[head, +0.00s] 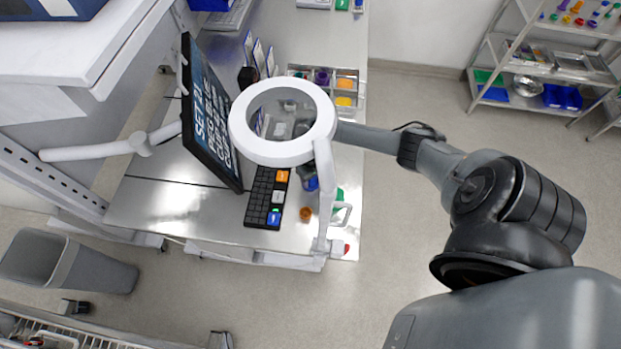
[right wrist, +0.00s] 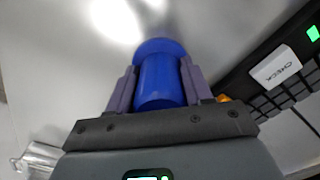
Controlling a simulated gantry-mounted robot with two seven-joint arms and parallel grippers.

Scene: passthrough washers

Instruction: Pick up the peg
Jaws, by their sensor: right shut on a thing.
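The blue peg (right wrist: 160,78) fills the middle of the right wrist view, with a rounded wider end and a cylindrical body. My right gripper (right wrist: 158,85) is shut on it, one finger on each side. In the head view the blue peg (head: 311,184) shows as a small patch beside the white lamp post, over the metal bench. There my right gripper is mostly hidden behind the ring lamp. Whether the peg touches the bench is hard to tell. My left gripper is not in view.
A white ring magnifier lamp (head: 243,132) stands over the bench. A black keypad (head: 267,198) lies left of the peg, and a small orange-brown part (head: 306,213) lies in front. A monitor (head: 208,115) stands at left, and a compartment tray (head: 345,82) is behind.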

